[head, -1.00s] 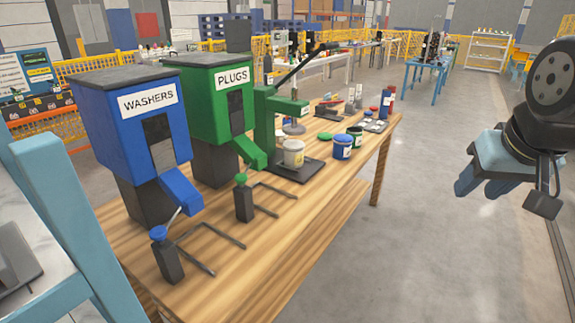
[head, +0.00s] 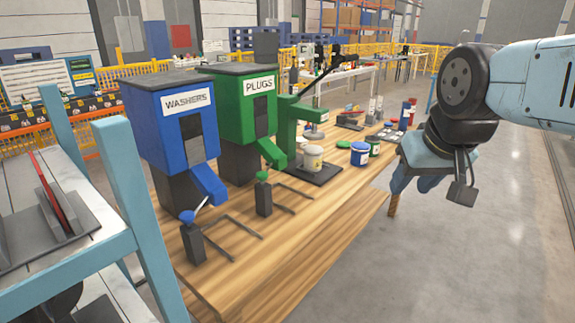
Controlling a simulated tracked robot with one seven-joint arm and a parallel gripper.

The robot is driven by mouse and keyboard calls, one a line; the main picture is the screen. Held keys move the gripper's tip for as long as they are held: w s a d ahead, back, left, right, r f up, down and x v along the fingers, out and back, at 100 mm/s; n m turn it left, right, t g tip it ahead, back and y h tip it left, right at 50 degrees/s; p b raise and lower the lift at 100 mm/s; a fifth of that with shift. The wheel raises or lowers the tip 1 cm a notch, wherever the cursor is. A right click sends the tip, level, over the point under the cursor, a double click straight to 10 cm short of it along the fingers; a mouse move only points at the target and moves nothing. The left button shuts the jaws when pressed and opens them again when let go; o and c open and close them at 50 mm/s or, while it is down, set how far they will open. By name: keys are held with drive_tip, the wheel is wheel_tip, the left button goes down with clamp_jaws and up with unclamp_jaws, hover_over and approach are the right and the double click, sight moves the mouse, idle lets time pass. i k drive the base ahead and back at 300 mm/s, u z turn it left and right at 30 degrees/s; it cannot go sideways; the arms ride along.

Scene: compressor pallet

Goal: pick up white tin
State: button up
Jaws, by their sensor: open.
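The white tin (head: 313,157) stands upright on the dark base plate (head: 318,171) of the green press (head: 290,125), on the wooden workbench. It has a yellowish label and is in plain view. My gripper (head: 402,186) is open and points downward, to the right of the tin and well apart from it. It hangs in front of the bench's right end, and I see nothing between its fingers.
A blue tin (head: 359,154) and a green tin (head: 374,146) stand right of the white tin. The blue washers dispenser (head: 180,125) and green plugs dispenser (head: 243,110) stand left. A light-blue frame (head: 140,210) is at the near left. Open floor (head: 490,240) lies right.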

sight(313, 164)
drive_tip(key=u, duration=0.15)
drive_tip(key=i, duration=1)
drive_tip(key=z, duration=0.05)
